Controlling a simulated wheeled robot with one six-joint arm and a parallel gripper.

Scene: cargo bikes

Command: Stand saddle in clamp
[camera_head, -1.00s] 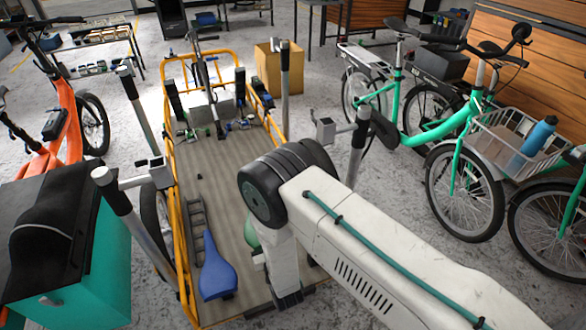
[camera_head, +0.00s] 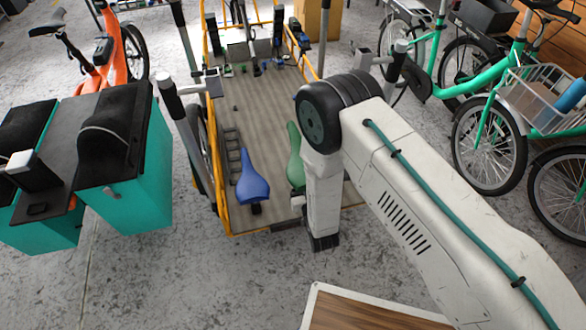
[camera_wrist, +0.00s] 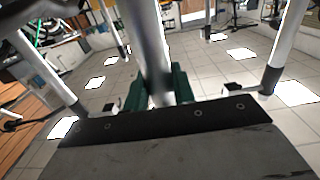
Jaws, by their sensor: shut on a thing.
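A blue saddle (camera_head: 253,178) stands on the near part of the cargo bike's bed, with a short dark part below it. A green saddle (camera_head: 294,158) is just right of it, partly hidden by my arm. My gripper (camera_head: 323,243) hangs down at the near edge of the bed. In the wrist view a pale post (camera_wrist: 152,50) rises between dark green parts at my gripper (camera_wrist: 158,92), which is shut on it. I cannot tell whether this post belongs to a saddle. Clamp stands flank the bed, with one clamp head at left (camera_head: 212,83) and one at right (camera_head: 368,60).
The cargo bed (camera_head: 262,115) has yellow rails and a dark ladder-like rack (camera_head: 232,150). Teal boxes (camera_head: 130,190) stand left, green bikes (camera_head: 490,130) right. A wooden-topped board (camera_head: 365,315) is at the near edge. Grey floor lies free at the near left.

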